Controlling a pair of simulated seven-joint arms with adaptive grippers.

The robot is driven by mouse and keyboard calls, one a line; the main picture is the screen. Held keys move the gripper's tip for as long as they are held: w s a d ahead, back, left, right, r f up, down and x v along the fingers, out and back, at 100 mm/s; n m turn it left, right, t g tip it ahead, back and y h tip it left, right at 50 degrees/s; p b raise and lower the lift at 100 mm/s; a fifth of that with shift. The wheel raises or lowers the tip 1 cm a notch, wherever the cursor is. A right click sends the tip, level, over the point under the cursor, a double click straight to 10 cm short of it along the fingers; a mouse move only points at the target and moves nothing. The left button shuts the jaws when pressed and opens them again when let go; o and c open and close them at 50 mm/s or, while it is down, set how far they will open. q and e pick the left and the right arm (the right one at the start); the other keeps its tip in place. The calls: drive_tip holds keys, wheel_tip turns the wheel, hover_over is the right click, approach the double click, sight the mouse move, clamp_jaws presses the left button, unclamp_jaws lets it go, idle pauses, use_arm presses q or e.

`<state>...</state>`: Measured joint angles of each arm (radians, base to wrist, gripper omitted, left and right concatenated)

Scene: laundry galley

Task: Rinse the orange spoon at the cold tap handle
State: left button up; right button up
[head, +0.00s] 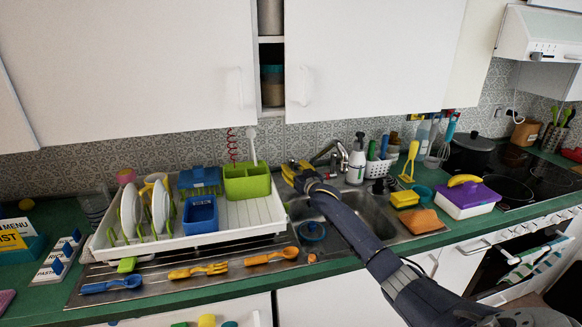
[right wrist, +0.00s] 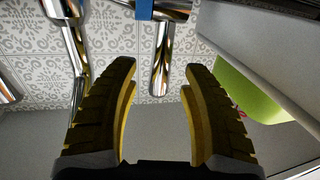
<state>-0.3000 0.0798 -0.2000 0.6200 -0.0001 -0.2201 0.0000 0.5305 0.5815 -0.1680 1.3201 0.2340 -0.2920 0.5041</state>
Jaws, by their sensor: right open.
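The orange spoon (head: 271,257) lies on the steel strip in front of the dish rack, left of the sink. My right gripper (head: 296,170) is over the back left of the sink, far from the spoon. Its yellow fingers stand open in the right wrist view (right wrist: 160,78), with nothing gripped. A chrome tap part (right wrist: 162,60) shows between and beyond the fingertips; I cannot tell whether they touch. A blue mark (right wrist: 145,9) is beside it at the top. The chrome tap (head: 338,154) stands behind the sink. My left gripper is out of view.
The white dish rack (head: 215,240) with plates and a green caddy (head: 246,182) stands left of the sink. An orange fork (head: 197,270) and a blue spoon (head: 110,284) lie along the strip.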

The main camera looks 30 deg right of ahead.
drive_tip(key=shift+w+d, duration=0.15)
drive_tip(key=shift+w, duration=1)
clamp_jaws()
